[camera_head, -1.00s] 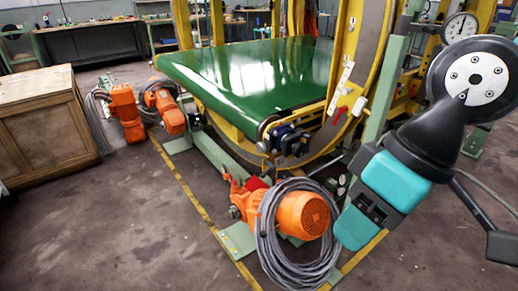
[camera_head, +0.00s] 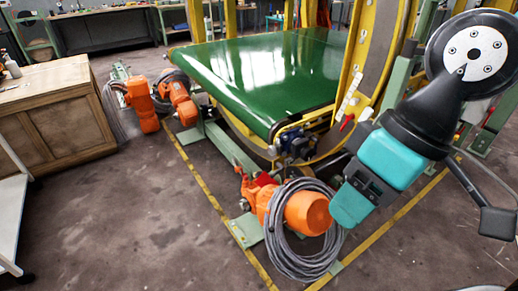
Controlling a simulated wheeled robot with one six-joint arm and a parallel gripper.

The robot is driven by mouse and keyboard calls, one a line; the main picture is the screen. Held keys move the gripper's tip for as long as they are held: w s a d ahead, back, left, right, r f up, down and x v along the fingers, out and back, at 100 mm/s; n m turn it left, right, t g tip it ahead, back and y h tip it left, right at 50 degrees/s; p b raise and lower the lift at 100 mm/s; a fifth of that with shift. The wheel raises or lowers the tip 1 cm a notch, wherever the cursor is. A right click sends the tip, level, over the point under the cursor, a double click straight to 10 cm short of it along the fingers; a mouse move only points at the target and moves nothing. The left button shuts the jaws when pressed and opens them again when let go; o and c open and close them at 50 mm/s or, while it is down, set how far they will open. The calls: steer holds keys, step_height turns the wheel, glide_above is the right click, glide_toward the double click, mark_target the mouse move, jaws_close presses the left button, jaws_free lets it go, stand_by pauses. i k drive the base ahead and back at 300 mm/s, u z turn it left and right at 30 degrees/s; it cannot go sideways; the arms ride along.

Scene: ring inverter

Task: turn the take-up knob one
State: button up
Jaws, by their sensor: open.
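My gripper (camera_head: 350,205), with teal and black housing, hangs at the right of the head view, in front of the machine in the picture. Its fingertips cannot be made out clearly, and nothing shows held in it. A green conveyor belt (camera_head: 270,72) runs across the yellow frame of the machine. At the belt's near corner is a dark blue unit (camera_head: 295,143) beside the roller end, left of and above my gripper in the picture. A small red handle (camera_head: 347,122) sits on the frame to its right.
An orange motor (camera_head: 307,212) with a grey cable coil (camera_head: 285,245) stands low before the machine. More orange motors (camera_head: 142,103) stand farther left. A wooden cabinet (camera_head: 65,125) and a pale cart (camera_head: 12,225) are at left. The floor (camera_head: 140,220) between is clear.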

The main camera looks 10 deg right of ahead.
mark_target(272, 150)
steer(key=u, duration=2.05)
steer(key=i, duration=3.55)
steer(key=z, duration=3.1)
